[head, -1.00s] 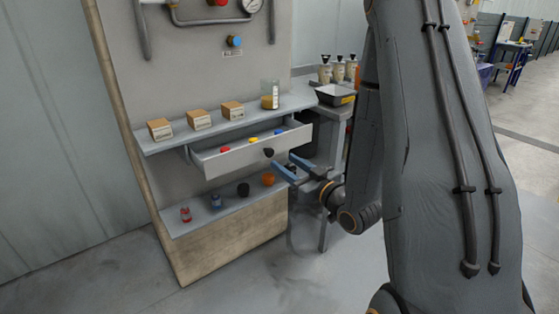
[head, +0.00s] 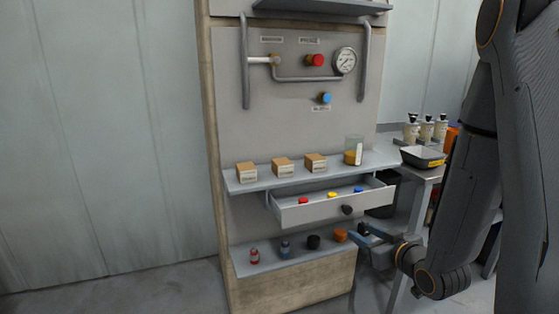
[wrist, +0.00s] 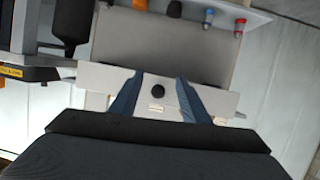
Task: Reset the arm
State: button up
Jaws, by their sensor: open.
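My gripper (head: 362,238) is open and empty, low in front of the drawer's right end. In the wrist view its two blue fingers (wrist: 160,104) stand apart, with the dark drawer knob (wrist: 157,91) between them in the picture. In the head view the knob (head: 347,210) is above the fingertips and looks clear of them. The drawer (head: 320,212) is pulled open. It holds a red piece (head: 303,200), a yellow piece (head: 332,194) and a blue piece (head: 358,190). My arm covers the right side of the head view.
Above the drawer, a shelf (head: 230,182) holds three cartons (head: 283,167) and a glass jar (head: 353,150). A lower shelf (head: 270,266) holds small bottles (head: 254,256), a black item (head: 313,242) and an orange item (head: 340,235). A side table with a black tray (head: 423,157) stands right.

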jog(key=s+a+r+m+g+h+p, duration=0.1)
jog(key=s+a+r+g+p, duration=0.1)
jog(key=s+g, duration=0.5)
jog(key=s+a+r+m+g+h+p, duration=0.2)
jog(key=s+g, duration=0.4)
jog(key=s, duration=1.1)
jog(key=shift+s+a+r+m+g, duration=0.35)
jog(key=shift+a+r, duration=0.55)
jog(key=shift+a, duration=0.3)
